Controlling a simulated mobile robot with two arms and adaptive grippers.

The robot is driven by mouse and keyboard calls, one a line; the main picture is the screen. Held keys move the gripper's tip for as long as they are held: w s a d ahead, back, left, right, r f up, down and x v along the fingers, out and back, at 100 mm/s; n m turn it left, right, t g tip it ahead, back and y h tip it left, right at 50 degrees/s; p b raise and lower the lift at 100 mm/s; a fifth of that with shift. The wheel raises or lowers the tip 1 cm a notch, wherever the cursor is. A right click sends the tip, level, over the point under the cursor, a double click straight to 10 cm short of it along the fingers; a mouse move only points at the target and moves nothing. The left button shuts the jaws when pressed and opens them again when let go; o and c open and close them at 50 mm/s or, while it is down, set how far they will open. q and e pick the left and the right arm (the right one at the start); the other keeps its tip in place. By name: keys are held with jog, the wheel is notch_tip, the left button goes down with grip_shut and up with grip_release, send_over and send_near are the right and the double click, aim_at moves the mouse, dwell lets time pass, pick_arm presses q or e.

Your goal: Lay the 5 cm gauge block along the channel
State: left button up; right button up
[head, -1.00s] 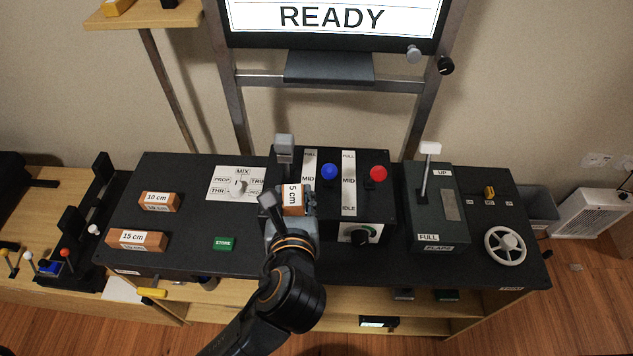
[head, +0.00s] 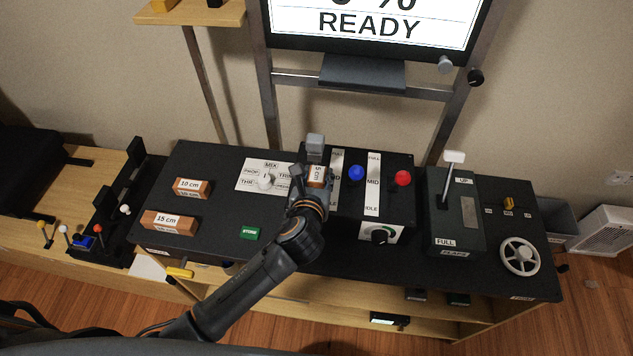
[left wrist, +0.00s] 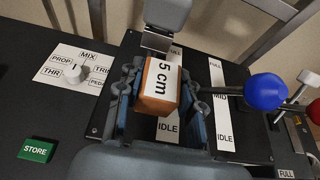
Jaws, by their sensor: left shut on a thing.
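The 5 cm gauge block (head: 318,174) is an orange-brown block with a white label. My left gripper (head: 310,184) is shut on it above the left part of the black lever box. In the left wrist view, the block (left wrist: 159,84) sits between the two fingers (left wrist: 160,97), its label facing up. A grey lever handle (head: 315,143) stands just beyond it, also in the left wrist view (left wrist: 163,15). A white strip marked IDLE (left wrist: 168,130) shows partly behind the block. The channel is hidden or too dark to tell, as is any contact beneath the block. My right gripper is not in view.
The 10 cm block (head: 193,188) and 15 cm block (head: 170,222) lie on the panel's left. Blue (head: 356,173) and red (head: 403,178) knobs stand right of the gripper.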

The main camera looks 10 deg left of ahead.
aim_at(316, 184)
pick_arm(q)
jog(key=shift+w+a+f, duration=0.1)
jog(key=shift+w+f, duration=0.1)
jog(key=shift+f, duration=0.05)
jog(key=shift+w+f, duration=0.2)
jog(key=shift+f, duration=1.6)
jog(key=shift+a+f, duration=0.1)
jog(key=shift+f, duration=0.1)
jog(key=o, duration=1.1)
jog(key=shift+o, duration=0.2)
jog(key=shift+r, duration=0.1)
